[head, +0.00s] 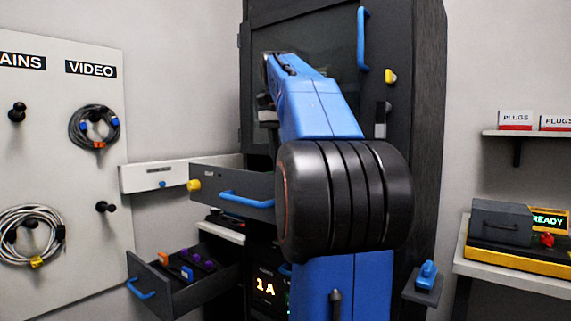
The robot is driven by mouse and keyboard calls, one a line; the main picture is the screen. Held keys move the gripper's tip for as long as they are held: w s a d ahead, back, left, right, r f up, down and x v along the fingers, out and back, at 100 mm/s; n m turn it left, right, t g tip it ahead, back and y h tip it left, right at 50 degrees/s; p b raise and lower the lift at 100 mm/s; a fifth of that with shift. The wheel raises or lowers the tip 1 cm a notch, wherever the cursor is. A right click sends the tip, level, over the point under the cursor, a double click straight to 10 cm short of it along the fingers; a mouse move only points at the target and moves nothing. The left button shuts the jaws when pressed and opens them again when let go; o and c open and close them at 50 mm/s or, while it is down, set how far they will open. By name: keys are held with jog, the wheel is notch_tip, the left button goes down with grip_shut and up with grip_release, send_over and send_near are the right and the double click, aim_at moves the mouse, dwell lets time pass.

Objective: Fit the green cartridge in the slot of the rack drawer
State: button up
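I see no green cartridge in the head view. An upper grey drawer (218,184) with a blue handle stands pulled out of the dark rack (426,130); its inside and any slot are hidden. A lower dark drawer (178,301) is also pulled out, with orange, blue and purple pieces in it. I cannot tell which one has the slot. My blue arm rises in front of the rack and covers its middle. My gripper's fingers do not show, so I cannot see whether they hold anything.
A pegboard (65,185) with hanging cables stands at the left. A white box (152,178) sits beside the upper drawer. At the right, a bench (520,280) carries a grey and yellow device (515,259) reading READY, below a shelf (530,133) with PLUGS boxes.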

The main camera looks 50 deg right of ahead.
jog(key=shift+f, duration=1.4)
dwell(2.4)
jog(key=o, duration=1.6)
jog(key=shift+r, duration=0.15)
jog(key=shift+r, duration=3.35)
